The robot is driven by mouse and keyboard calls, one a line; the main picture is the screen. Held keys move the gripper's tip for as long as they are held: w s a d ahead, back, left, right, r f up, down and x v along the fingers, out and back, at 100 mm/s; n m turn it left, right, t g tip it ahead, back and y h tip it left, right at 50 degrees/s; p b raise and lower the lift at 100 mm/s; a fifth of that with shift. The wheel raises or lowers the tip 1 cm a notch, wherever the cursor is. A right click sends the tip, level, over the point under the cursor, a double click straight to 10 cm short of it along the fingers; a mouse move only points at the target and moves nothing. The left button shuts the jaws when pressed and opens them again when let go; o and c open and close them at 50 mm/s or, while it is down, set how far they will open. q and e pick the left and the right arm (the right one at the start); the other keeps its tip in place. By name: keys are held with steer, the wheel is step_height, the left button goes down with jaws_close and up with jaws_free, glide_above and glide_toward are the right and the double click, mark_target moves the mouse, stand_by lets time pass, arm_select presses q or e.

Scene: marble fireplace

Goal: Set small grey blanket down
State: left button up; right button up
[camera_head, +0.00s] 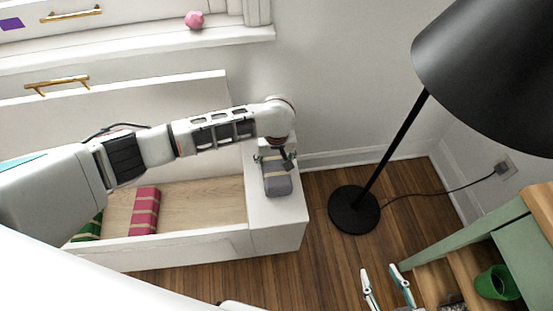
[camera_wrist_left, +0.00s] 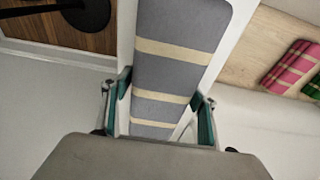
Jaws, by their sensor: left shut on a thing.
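The small grey blanket (camera_head: 278,184) is folded, with pale stripes. In the head view it is over the white top surface (camera_head: 272,212) at the right end of the open drawer; I cannot tell whether it touches that surface. My left gripper (camera_head: 273,157) is shut on its near end. In the left wrist view the blanket (camera_wrist_left: 180,80) stretches away between the two fingers of the left gripper (camera_wrist_left: 160,100). My right gripper (camera_head: 387,288) is open and empty at the bottom of the head view, over the wooden floor.
A red striped blanket (camera_head: 145,211) and a green one (camera_head: 88,230) lie in the open drawer (camera_head: 205,205). A black floor lamp (camera_head: 354,210) stands to the right. A green-framed shelf (camera_head: 480,226) with a green pot (camera_head: 496,283) is at the lower right.

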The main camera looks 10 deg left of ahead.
arm_select(q)
steer(key=shift+f, duration=0.3)
steer(key=shift+c, duration=0.6)
steer(key=shift+r, duration=0.25)
steer(key=shift+w+f, duration=0.1)
steer(key=shift+f, duration=0.05)
steer(key=o, duration=1.3)
